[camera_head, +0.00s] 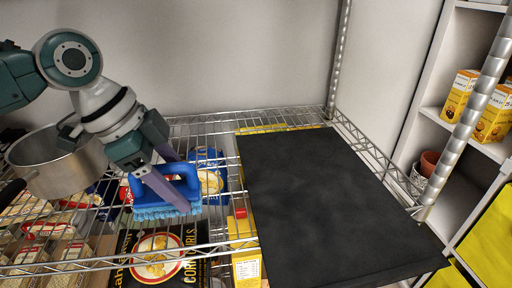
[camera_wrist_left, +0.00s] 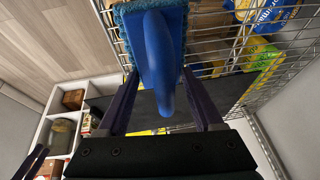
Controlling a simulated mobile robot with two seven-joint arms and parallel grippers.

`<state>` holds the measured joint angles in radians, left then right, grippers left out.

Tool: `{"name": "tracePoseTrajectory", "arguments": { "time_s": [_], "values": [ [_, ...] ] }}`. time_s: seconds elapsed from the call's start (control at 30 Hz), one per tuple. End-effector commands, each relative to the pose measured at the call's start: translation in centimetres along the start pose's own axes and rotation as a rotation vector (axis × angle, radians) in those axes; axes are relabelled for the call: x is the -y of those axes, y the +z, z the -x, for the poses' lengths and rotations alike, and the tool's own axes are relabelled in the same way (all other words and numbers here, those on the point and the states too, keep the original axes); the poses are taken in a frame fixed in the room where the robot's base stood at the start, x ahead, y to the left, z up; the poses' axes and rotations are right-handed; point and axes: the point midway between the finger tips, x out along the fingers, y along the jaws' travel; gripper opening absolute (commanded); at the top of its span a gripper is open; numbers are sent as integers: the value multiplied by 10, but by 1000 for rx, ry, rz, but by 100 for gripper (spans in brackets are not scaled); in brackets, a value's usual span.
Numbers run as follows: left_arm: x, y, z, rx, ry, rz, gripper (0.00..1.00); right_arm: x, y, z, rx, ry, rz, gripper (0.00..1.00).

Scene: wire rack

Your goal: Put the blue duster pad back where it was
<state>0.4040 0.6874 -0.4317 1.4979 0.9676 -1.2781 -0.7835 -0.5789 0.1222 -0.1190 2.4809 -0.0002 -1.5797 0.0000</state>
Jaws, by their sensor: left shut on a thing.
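The blue duster pad (camera_head: 166,191) has a blue arched handle and lighter blue bristles facing down in the head view. My left gripper (camera_head: 165,180) is shut on its handle from above, with its purple fingers either side. In the left wrist view the duster's handle (camera_wrist_left: 160,62) lies between the fingers of my left gripper (camera_wrist_left: 163,92). The duster is over the wire rack (camera_head: 215,247), left of the black board (camera_head: 320,205). I cannot tell whether the bristles touch the wires.
A metal pot (camera_head: 62,165) stands on the rack at the left, close to my left arm. A blue packet (camera_head: 207,172) is just right of the duster. A black corn curls bag (camera_head: 158,262) shows below the wires. A rack post (camera_head: 472,105) rises at right.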

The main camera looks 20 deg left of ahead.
Motion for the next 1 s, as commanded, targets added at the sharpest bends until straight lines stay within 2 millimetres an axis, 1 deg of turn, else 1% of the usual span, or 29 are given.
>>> {"name": "tracePoseTrajectory", "arguments": {
  "time_s": [0.03,0.13,0.2,0.23,0.3,0.4,0.8,0.83,1.0],
  "values": [
    [1,-5,-3,-2,0,1,16,0,0,-1,0,0,1,50],
    [3,-12,-5,-1,0,1,16,0,1,-2,0,0,1,50],
    [5,-21,-10,-2,1,-1,16,0,1,-4,0,0,1,50],
    [3,-14,-17,2,4,2,16,1,2,-7,1,-1,1,50],
    [1,-8,-29,3,3,2,16,1,4,-10,1,-1,1,50],
    [1,-4,-39,2,0,1,16,1,4,-13,1,-1,1,50],
    [0,-2,-43,2,0,0,16,1,5,-15,2,-1,1,50],
    [1,-2,-42,2,0,0,71,1,5,-14,2,-1,1,50],
    [0,-2,-42,2,0,0,90,1,5,-14,2,-2,0,50]
  ]
}}
